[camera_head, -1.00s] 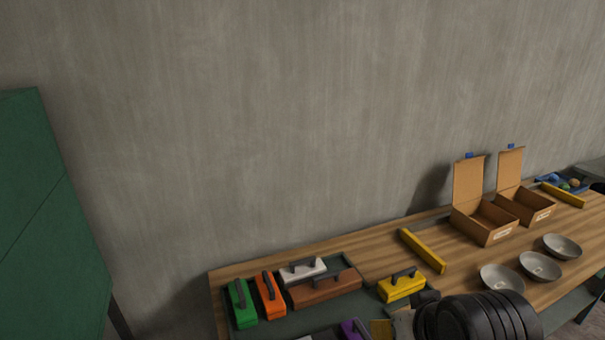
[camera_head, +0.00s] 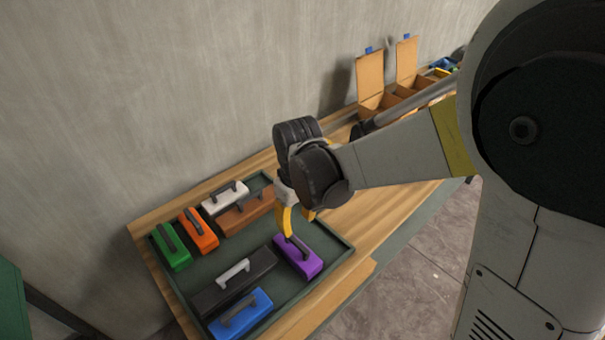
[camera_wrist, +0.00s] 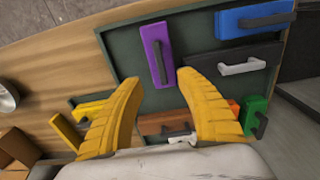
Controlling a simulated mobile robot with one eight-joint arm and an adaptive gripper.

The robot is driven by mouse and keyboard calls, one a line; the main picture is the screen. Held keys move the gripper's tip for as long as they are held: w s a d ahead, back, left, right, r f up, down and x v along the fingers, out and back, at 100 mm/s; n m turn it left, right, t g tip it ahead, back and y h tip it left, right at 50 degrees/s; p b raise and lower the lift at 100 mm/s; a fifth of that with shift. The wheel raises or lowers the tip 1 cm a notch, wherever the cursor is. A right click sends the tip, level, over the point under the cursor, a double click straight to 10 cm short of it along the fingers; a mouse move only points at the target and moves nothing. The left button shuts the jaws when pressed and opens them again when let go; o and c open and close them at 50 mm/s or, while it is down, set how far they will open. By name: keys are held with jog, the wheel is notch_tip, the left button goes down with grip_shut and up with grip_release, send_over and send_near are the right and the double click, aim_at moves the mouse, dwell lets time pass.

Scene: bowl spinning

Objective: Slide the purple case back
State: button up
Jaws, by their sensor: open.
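The purple case (camera_head: 299,258) with a dark handle lies in the dark green tray (camera_head: 335,238), near its right edge. In the wrist view the purple case (camera_wrist: 158,54) is upright in the picture, beyond and between my fingertips. My gripper (camera_head: 298,222) has yellow fingers and is spread open above the far end of the purple case. In the wrist view the fingers of my gripper (camera_wrist: 158,88) are apart with nothing between them. Whether a finger touches the case cannot be told.
The tray also holds a black case (camera_head: 235,283), a blue case (camera_head: 241,315), a green case (camera_head: 170,247), an orange case (camera_head: 198,231), a white case (camera_head: 224,198) and a brown case (camera_head: 247,214). Cardboard boxes (camera_head: 380,98) stand farther along the table. The tray's middle is clear.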

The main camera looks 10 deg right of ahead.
aim_at(297, 242)
jog(key=shift+w+a+f, duration=0.1)
jog(key=shift+w+f, duration=0.1)
jog(key=shift+f, duration=0.65)
notch_tip(297, 242, down, 8)
jog(key=b, duration=0.5)
jog(key=shift+r+b, duration=0.25)
jog(key=shift+b, duration=0.05)
grip_shut()
jog(key=shift+w+a, duration=0.8)
jog(key=shift+w, duration=0.4)
jog(key=shift+w+a, duration=0.75)
jog(key=shift+w, duration=0.4)
jog(key=shift+w+a, duration=0.8)
jog(key=shift+w, duration=0.4)
grip_release()
jog(key=shift+r, duration=0.15)
